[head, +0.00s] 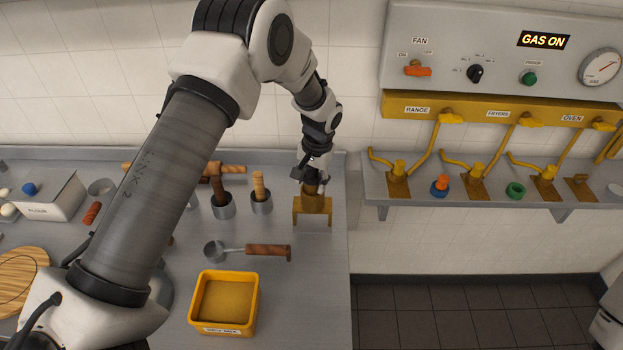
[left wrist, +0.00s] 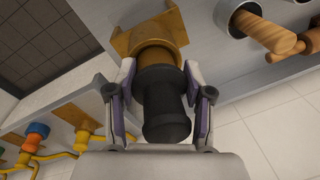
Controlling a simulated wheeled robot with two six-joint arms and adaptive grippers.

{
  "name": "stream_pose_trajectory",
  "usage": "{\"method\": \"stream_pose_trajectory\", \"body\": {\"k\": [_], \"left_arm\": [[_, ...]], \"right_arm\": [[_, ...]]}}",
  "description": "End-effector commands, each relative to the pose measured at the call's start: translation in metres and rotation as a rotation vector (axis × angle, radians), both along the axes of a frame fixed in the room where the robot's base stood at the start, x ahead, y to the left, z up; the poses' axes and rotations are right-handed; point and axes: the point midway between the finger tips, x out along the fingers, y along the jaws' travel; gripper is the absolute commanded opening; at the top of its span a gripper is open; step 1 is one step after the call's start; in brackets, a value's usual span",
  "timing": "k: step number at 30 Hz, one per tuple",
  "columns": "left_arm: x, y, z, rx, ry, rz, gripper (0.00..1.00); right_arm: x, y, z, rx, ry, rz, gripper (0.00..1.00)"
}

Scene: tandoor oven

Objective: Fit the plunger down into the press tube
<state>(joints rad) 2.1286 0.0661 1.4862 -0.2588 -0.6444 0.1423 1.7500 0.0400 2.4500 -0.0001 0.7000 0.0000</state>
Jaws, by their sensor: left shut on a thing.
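My left gripper (head: 312,180) is over the brass stand (head: 313,208) near the back right of the counter. In the left wrist view, my left gripper (left wrist: 165,100) is shut on a dark, stepped plunger (left wrist: 166,112), with one finger on each side. The plunger's far end meets a round brass tube (left wrist: 155,55) at the brass stand (left wrist: 118,42). The two look in line. I cannot tell how deep the plunger sits, as the contact is partly hidden. My right gripper is not in view.
Two metal cups (head: 223,212) (head: 262,207) with wooden handles stand left of the stand. The counter's right edge is close to the stand. A shelf (head: 430,208) with valves is at the right.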

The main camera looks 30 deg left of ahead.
Motion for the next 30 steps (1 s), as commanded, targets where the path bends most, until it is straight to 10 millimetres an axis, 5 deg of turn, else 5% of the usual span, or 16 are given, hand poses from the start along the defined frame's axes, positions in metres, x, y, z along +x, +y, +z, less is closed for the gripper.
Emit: {"method": "stream_pose_trajectory", "body": {"k": [24, 25, 27, 30], "left_arm": [[0.001, -0.001, -0.011, 0.004, -0.002, 0.004, 0.00], [0.001, -0.001, -0.010, 0.004, -0.002, 0.004, 0.62], [0.001, -0.001, -0.010, 0.004, -0.001, 0.003, 0.81], [0.001, -0.001, -0.010, 0.004, -0.001, 0.003, 0.81]], "right_arm": [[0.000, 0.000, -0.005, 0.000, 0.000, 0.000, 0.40], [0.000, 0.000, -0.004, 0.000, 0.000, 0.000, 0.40], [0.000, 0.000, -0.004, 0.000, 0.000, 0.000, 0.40], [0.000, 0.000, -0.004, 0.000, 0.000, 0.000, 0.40]]}}
